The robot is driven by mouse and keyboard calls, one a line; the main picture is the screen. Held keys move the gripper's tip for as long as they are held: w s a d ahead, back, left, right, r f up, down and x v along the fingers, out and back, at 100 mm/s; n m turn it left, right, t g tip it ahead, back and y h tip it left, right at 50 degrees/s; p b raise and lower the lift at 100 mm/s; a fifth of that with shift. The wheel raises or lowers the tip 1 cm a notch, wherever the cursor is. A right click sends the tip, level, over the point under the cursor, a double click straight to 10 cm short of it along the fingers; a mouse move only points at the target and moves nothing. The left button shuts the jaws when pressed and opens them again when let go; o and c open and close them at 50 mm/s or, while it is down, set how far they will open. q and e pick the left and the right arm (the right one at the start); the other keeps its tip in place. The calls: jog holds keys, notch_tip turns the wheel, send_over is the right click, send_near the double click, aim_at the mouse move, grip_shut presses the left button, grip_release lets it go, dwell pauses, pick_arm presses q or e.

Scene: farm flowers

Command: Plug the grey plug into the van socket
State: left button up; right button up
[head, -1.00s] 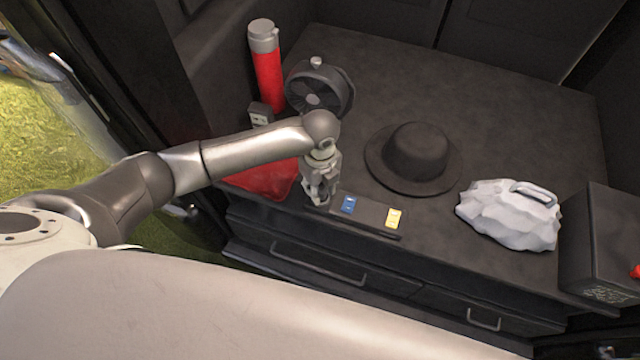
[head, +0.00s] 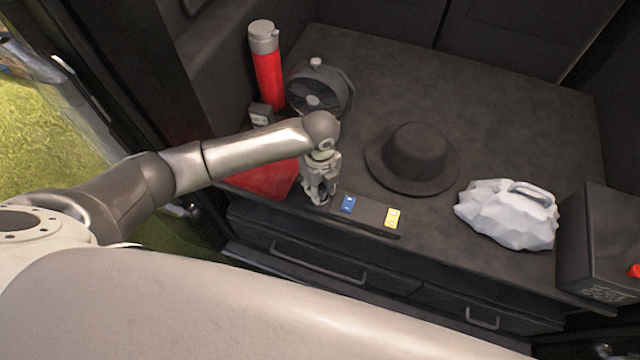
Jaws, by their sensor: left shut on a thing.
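My left gripper (head: 319,198) points down at the left end of a dark strip (head: 370,217) on the front edge of the van's worktop. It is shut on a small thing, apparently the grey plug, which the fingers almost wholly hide. A blue plug (head: 348,203) and a yellow plug (head: 392,218) sit on the strip to the right of the gripper. A small grey box with a pale face (head: 262,115), perhaps the van socket, stands behind my left forearm, beside the red cylinder. My right gripper is not in view.
A red and grey cylinder (head: 267,68) and a round dark fan (head: 320,88) stand at the back left. A red cloth (head: 262,181) lies below my forearm. A black hat (head: 413,158), a pale rock-like lump (head: 508,214) and a dark box (head: 603,243) occupy the right.

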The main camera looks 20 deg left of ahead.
pick_arm(q)
jog(key=shift+p, duration=0.35)
dwell(0.7)
jog(key=shift+f+b, duration=0.35)
jog(key=shift+f, duration=0.3)
dwell(0.4)
jog(key=o, duration=1)
jog(key=shift+o, duration=0.2)
notch_tip(320, 180, up, 12)
jog(key=shift+r, duration=0.1)
